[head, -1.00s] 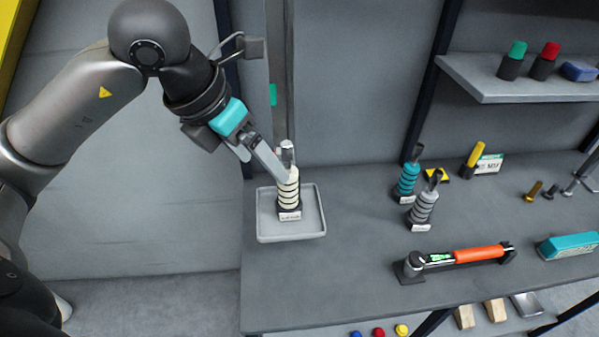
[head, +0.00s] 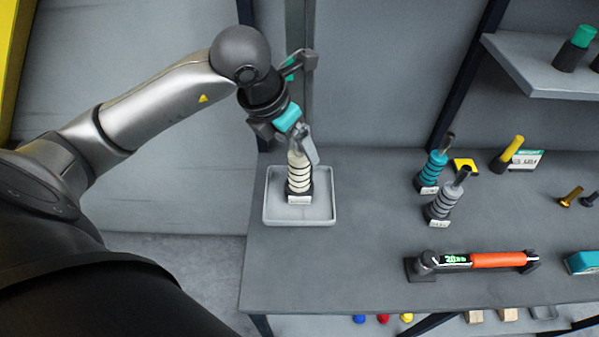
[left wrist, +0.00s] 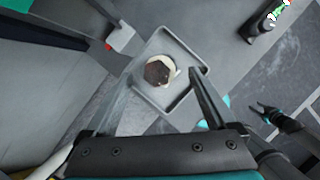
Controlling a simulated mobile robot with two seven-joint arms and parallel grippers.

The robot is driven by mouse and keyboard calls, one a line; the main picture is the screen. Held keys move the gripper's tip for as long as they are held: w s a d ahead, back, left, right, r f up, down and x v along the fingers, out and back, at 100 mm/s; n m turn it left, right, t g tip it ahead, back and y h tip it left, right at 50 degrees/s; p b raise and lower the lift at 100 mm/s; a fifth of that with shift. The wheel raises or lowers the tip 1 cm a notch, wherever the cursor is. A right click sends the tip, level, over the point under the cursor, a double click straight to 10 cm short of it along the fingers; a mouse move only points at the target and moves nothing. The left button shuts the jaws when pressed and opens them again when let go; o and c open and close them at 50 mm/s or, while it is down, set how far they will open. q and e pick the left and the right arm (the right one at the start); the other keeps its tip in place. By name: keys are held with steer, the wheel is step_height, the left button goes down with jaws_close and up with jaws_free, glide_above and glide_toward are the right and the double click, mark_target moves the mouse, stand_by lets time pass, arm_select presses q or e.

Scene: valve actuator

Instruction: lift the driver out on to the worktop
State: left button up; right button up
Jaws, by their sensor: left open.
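A white ribbed driver (head: 299,175) stands upright in a dark labelled base, in a shallow grey tray (head: 271,212) at the left end of the worktop (head: 350,270). My left gripper (head: 303,150) is open at the driver's top, partly covering it in the head view. In the left wrist view the left gripper (left wrist: 160,80) has its fingers spread wide. The driver's dark end with a pale rim (left wrist: 158,71) shows between them, over the tray (left wrist: 178,50). Whether a finger touches it I cannot tell.
A teal ribbed tool (head: 433,168) and a grey ribbed tool (head: 445,202) stand to the right. An orange-handled tool with a lit display (head: 497,260) lies on a holder near the front. The worktop between tray and these is clear. A shelf (head: 545,75) juts out at upper right.

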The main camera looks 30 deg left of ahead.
mark_target(300, 154)
arm_select(q)
steer(key=x, duration=0.5)
steer(key=shift+s+f+p, duration=0.1)
steer(key=shift+s+p, duration=0.15)
steer(key=shift+p, duration=0.1)
steer(key=shift+a, duration=0.1)
steer(key=shift+c, duration=0.3)
jaws_close()
steer(key=shift+w+r, duration=0.15)
steer(key=shift+r, duration=0.1)
